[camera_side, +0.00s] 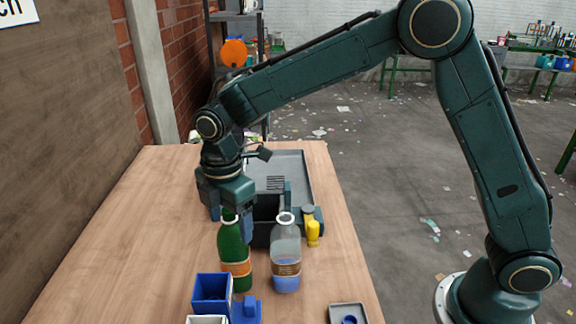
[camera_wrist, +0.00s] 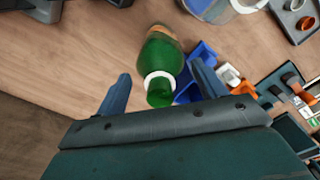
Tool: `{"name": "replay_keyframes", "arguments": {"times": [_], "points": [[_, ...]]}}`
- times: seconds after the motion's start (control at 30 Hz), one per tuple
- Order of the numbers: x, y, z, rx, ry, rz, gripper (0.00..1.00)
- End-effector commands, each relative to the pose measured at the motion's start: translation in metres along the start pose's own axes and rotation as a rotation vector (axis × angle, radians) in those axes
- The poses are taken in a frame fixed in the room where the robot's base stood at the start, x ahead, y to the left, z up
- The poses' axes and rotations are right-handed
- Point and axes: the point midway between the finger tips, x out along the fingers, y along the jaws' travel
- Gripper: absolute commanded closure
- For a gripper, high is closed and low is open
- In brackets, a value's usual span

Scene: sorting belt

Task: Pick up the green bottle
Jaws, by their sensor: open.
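The green bottle (camera_side: 234,255) stands upright on the wooden table, with an orange-brown label low on its body. In the side view its top is partly hidden by my gripper (camera_side: 231,222), which is above it with a finger on each side of the neck. In the wrist view the green bottle (camera_wrist: 159,62) points its white-ringed neck toward my gripper (camera_wrist: 162,80), between the two blue fingers. The fingers are open and gaps show between them and the bottle. Nothing is held.
A blue bin (camera_side: 211,292) stands in front. A small grey tray (camera_side: 334,309) lies front right. The table's left side is clear.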

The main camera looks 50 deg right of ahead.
Motion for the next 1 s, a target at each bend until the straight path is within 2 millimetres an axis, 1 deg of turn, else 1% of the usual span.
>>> {"name": "replay_keyframes", "arguments": {"times": [0.33,0.37,0.4,0.47,0.5,0.67,0.97,1.0], "points": [[-0.0003,0.0000,0.0000,0.000,0.000,0.000,0.30],[-0.0003,0.0000,0.0000,0.000,0.000,0.000,0.33],[-0.0003,0.0000,0.0000,0.000,0.000,0.000,0.41],[-0.0004,0.0000,0.0000,0.000,0.000,0.000,0.53],[-0.0004,0.0000,0.0000,0.000,0.000,0.000,0.61],[-0.0004,0.0000,0.0000,0.000,0.000,0.000,0.92],[-0.0017,0.0002,-0.0001,0.000,0.000,0.000,0.93],[-0.0026,0.0002,-0.0001,0.000,0.000,0.001,0.98]]}}
